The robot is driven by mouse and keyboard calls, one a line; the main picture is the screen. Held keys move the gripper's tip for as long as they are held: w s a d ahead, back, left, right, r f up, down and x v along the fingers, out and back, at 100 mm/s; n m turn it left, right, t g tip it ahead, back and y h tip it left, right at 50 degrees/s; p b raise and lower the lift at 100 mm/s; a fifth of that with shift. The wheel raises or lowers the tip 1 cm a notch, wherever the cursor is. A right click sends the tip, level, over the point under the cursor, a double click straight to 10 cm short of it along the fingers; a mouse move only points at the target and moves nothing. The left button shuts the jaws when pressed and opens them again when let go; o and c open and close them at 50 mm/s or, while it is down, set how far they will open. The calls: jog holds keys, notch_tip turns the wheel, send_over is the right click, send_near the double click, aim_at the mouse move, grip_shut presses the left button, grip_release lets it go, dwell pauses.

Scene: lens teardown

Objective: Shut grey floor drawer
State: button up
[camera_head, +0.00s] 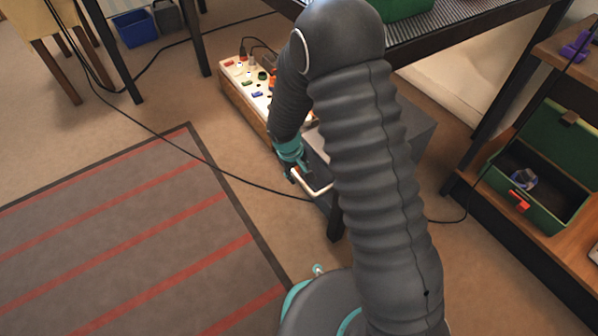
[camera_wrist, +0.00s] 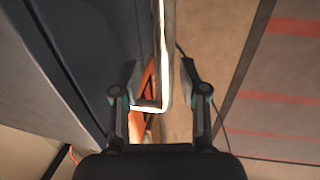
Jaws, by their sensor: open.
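The grey floor drawer (camera_head: 318,168) sits low on the floor under the dark table, largely hidden behind my arm; how far it stands out is hard to tell. Its pale metal handle (camera_head: 313,192) shows at the front. My gripper (camera_head: 292,172) is down at the handle's left end. In the wrist view my open gripper (camera_wrist: 160,78) has one finger on each side of the handle bar (camera_wrist: 163,45), with gaps between. The grey drawer front (camera_wrist: 95,50) fills the left of that view.
A black cable (camera_head: 240,180) crosses the floor beside a striped rug (camera_head: 130,240). A shelf with a green box (camera_head: 545,180) stands at right.

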notch_tip(320, 180, up, 12)
jog(key=s+a, duration=0.1)
jog(key=a, duration=0.1)
jog(key=shift+s, duration=0.15)
jog(key=shift+d+f, duration=0.1)
jog(key=shift+f, duration=0.05)
dwell(0.5)
